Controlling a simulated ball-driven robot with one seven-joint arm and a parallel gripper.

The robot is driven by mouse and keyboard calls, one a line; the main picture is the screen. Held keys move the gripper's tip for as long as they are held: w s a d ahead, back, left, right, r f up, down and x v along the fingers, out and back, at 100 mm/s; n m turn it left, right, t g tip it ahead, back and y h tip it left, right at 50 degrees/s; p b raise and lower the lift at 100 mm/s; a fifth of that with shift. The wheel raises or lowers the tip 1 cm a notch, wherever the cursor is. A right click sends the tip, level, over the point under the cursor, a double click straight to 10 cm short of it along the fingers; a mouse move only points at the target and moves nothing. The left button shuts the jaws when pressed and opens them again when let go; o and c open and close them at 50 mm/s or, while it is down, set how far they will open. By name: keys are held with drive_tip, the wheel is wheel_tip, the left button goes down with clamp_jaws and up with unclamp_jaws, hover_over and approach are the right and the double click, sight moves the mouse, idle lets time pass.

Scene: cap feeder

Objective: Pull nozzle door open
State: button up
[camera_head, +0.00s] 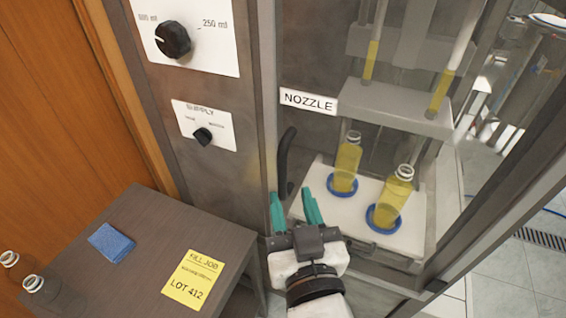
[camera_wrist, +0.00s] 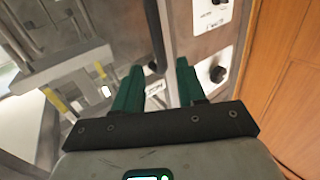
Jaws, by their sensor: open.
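The nozzle door is a clear pane in a grey metal frame, with a white NOZZLE label (camera_head: 309,101) near its left edge; it looks shut. Its curved black handle (camera_head: 285,160) stands upright below and left of the label. My gripper (camera_head: 291,194) has teal fingers, spread apart and empty, at the handle's lower end. In the wrist view the handle (camera_wrist: 154,35) runs down between the two fingertips (camera_wrist: 159,70). The fingers do not appear closed on it. I cannot tell whether either finger touches it.
Behind the pane, two yellow-filled bottles (camera_head: 347,165) (camera_head: 393,195) stand in blue rings on a white shelf. Left is a control panel with a large knob (camera_head: 173,39) and a small knob (camera_head: 203,137). A dark table (camera_head: 150,235) holds a blue cloth (camera_head: 111,241), yellow note (camera_head: 195,278) and empty bottles.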

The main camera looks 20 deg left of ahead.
sight(283, 171)
drive_tip(key=p+x, duration=0.1)
drive_tip(key=x, duration=0.7)
drive_tip(key=shift+w+a, duration=0.15)
drive_tip(key=shift+w, duration=0.1)
clamp_jaws()
